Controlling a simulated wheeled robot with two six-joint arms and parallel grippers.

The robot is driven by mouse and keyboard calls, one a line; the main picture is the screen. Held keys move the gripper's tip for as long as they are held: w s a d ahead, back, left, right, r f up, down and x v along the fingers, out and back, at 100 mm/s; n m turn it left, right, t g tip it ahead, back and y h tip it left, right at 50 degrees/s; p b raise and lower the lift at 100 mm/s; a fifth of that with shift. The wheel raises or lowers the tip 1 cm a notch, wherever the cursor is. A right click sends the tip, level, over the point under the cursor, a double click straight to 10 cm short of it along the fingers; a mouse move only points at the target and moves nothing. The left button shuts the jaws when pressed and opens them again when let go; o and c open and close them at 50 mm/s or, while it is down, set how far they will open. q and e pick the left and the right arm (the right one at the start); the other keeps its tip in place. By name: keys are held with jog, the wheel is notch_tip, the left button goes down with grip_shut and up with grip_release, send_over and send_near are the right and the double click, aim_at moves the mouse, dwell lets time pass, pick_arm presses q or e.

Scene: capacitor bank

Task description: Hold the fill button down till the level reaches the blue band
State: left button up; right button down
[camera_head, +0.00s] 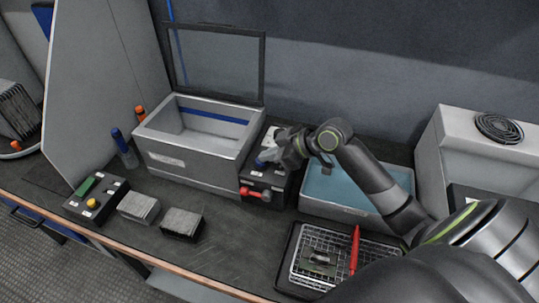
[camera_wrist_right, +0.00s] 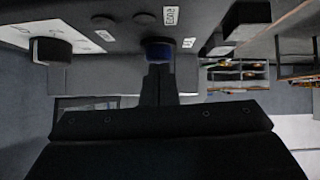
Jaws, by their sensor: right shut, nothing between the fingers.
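An open grey metal tank (camera_head: 190,155) stands at the back with a blue band (camera_head: 215,113) on its inner back wall. I cannot make out a liquid level in it. Beside it on the right is a black control box (camera_head: 262,180) with a red lever. A blue button (camera_wrist_right: 158,50) on a dark panel shows in the right wrist view, with labels near it. My right gripper (camera_wrist_right: 158,72) is shut and empty, its tips at the blue button; whether it is pressed in I cannot tell. In the head view the gripper (camera_head: 272,157) is above the control box. My left gripper is not in view.
A blue-lined basin (camera_head: 345,190) stands right of the control box. In front are a wire tray (camera_head: 300,270) with a red tool, two grey blocks (camera_head: 180,223) and a small button panel (camera_head: 95,200). A framed glass lid (camera_head: 215,65) rises behind the tank.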

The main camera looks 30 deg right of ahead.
notch_tip(320, 180, down, 2)
jog(key=shift+f+b, duration=0.1)
jog(key=shift+b, duration=0.5)
jog(key=shift+s, duration=0.1)
jog(key=shift+f, duration=0.25)
dwell(3.4)
